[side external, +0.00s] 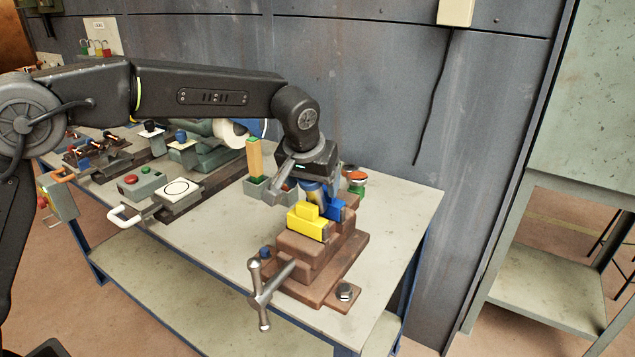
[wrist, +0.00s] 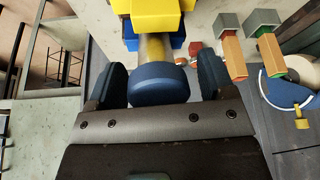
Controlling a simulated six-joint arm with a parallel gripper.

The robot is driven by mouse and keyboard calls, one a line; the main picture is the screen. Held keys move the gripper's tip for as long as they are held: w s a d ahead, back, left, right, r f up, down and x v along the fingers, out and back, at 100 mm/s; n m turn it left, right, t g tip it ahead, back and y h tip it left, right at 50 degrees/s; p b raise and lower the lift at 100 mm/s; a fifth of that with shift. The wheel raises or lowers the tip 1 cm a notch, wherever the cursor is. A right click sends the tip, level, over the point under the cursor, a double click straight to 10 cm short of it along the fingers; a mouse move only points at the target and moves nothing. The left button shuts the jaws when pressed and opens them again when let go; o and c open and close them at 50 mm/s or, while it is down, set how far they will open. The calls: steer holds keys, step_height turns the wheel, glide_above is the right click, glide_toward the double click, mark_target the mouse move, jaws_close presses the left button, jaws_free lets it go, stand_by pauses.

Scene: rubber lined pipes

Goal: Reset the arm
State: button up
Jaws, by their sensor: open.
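My gripper (side external: 314,188) is above the right part of the workbench, pointing down at a brown vise (side external: 318,262). The vise has a yellow jaw block (side external: 306,224) and a blue jaw block (side external: 336,209). A pipe (wrist: 155,47) with a blue end (wrist: 160,85) stands between the jaw blocks. In the wrist view my gripper (wrist: 160,82) is open, with one dark finger on each side of the blue end. Small gaps show beside it, though contact on the right side is hard to tell. The pipe's lower part is hidden by the jaws.
The vise handle (side external: 264,295) sticks out toward the front. Left of the vise stand an upright wooden block (side external: 254,160) in a grey holder and a control box with buttons (side external: 140,182). A red and green item (side external: 356,180) sits behind the vise. The bench's right end (side external: 405,215) is clear.

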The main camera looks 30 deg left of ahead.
steer(key=v, duration=0.8)
steer(key=shift+r, duration=0.2)
steer(key=s+a+r, duration=0.3)
steer(key=s+a, duration=0.2)
steer(key=s, duration=0.3)
steer(key=s+a+f, duration=0.2)
steer(key=s, duration=0.5)
steer(key=s+a+f+m+t, duration=0.1)
steer(key=s+a+f, duration=0.2)
steer(key=s, duration=0.4)
steer(key=s+a+f+m+h, duration=0.1)
steer(key=s+a+f, duration=0.1)
steer(key=s, duration=0.5)
steer(key=shift+s+a+f, duration=0.15)
steer(key=shift+s+a, duration=0.2)
steer(key=shift+a, duration=0.05)
steer(key=shift+o, duration=0.4)
